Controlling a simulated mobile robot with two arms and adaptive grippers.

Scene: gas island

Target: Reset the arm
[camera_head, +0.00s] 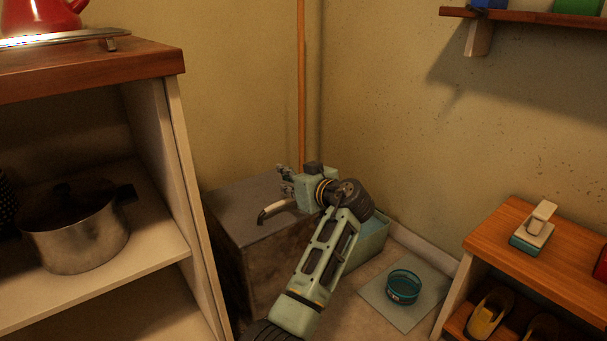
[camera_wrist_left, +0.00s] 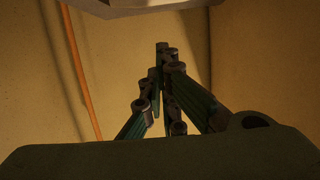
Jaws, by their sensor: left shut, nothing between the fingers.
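My left arm comes up from the bottom middle of the head view and bends to the left at the wrist. My left gripper (camera_head: 284,174) is at its end, above the grey cabinet (camera_head: 240,205) in the corner. In the left wrist view its fingers (camera_wrist_left: 161,62) come together at the tips, shut with nothing between them. A plain wall fills the background there. My right gripper is not in view.
A shelf unit (camera_head: 178,160) with a steel pot (camera_head: 75,235) stands at the left. An orange pole (camera_head: 301,90) rises behind the cabinet. A teal bowl (camera_head: 403,286) sits on a floor mat (camera_head: 380,305). A low wooden bench (camera_head: 500,225) stands at the right.

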